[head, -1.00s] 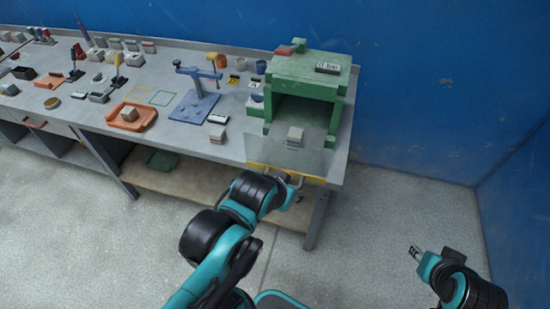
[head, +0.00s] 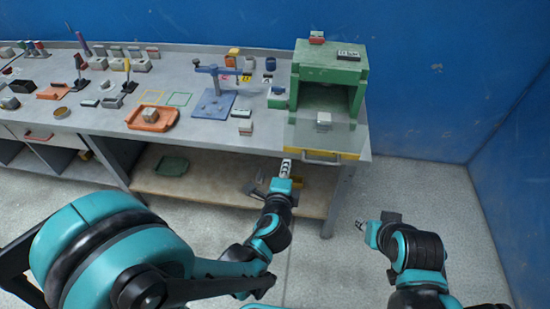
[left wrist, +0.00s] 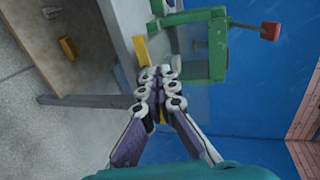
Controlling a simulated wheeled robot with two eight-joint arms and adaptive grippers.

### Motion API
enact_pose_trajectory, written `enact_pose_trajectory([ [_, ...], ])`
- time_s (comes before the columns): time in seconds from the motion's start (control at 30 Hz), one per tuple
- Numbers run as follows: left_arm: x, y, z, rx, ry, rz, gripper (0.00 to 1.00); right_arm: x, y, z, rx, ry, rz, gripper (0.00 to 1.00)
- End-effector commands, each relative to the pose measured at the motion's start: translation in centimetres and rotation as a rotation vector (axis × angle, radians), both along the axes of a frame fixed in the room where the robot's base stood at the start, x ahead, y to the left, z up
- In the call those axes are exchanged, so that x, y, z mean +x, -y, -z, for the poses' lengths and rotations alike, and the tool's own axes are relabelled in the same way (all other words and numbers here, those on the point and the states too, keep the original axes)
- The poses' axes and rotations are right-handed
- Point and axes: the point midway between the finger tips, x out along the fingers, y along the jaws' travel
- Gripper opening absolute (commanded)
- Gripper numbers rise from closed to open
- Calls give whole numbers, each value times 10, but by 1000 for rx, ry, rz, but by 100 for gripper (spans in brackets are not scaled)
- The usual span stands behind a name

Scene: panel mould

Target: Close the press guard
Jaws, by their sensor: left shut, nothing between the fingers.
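The green press (head: 330,66) stands at the right end of the bench with its front open. Its clear guard (head: 300,136) lies folded out toward me, with a yellow edge bar (head: 345,154) and a metal handle (head: 321,161) at the near end. My left gripper (head: 286,163) is shut and empty, just below the bar's left end. In the left wrist view its fingertips (left wrist: 158,72) are together near the yellow bar (left wrist: 140,48); contact cannot be told. My right gripper (head: 360,225) hangs low over the floor; its finger opening is too small to judge.
A grey block (head: 323,118) is at the press opening. A blue clamp stand (head: 213,100) and an orange tray (head: 152,126) with a block are farther left on the bench (head: 190,138). Floor to the right is clear.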

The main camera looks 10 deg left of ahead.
Motion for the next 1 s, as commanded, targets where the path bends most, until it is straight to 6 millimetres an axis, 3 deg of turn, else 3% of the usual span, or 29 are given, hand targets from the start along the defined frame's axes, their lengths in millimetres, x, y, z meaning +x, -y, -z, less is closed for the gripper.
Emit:
enact_pose_trajectory([
  [0.4, 81, -2, 28, -4, -2, -7, 0, 0, 0, 25, 0, 0, 0, 34],
  [0.6, 112, -2, 29, -3, -2, -6, 0, 0, 0, 31, 0, 0, 0, 34],
  [1.0, 126, -1, 27, -4, -2, -4, 0, 0, 0, 33, 0, 0, 0, 34],
])
